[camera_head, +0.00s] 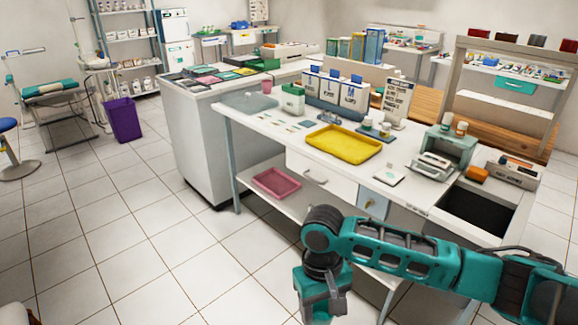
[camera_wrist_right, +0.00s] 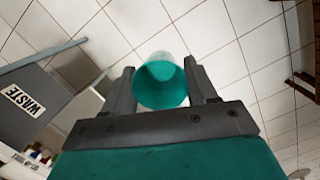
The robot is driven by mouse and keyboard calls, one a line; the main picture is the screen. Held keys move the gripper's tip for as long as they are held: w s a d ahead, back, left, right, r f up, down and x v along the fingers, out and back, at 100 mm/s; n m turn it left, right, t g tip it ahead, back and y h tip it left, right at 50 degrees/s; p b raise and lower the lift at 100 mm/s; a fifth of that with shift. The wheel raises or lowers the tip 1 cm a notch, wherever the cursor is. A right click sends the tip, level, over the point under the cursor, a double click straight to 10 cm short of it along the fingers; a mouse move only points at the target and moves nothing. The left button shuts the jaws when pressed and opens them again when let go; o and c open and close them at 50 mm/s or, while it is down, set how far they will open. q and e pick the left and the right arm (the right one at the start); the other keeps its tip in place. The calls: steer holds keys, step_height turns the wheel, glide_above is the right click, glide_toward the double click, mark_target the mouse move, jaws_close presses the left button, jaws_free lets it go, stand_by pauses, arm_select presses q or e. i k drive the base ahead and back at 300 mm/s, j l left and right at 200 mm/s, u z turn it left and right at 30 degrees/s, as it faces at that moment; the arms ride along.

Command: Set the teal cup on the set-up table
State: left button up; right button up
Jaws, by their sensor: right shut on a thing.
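The teal cup (camera_wrist_right: 160,84) is between the two dark fingers of my right gripper (camera_wrist_right: 162,78), which is shut on it in the right wrist view. The cup's round end faces the camera, with floor tiles behind it. In the head view my right gripper (camera_head: 326,300) hangs low at the bottom edge, in front of the white table (camera_head: 262,128); the cup cannot be made out there. I take this white table, with a yellow tray (camera_head: 344,143) on it, as the set-up table, but no label confirms it. My left gripper is not in view.
A pink tray (camera_head: 277,184) lies on the table's lower shelf. A grey sterilizer-like box (camera_head: 434,166), white card (camera_head: 389,176) and dark sink-like opening (camera_head: 474,212) occupy the right side. Bare tabletop shows around the yellow tray. A panel marked WASTE (camera_wrist_right: 28,98) shows in the wrist view.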

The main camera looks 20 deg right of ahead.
mark_target(280, 99)
steer(key=i+j, duration=0.1)
steer(key=i, duration=2.65)
steer(key=i+j+z, duration=0.15)
steer(key=i, duration=0.5)
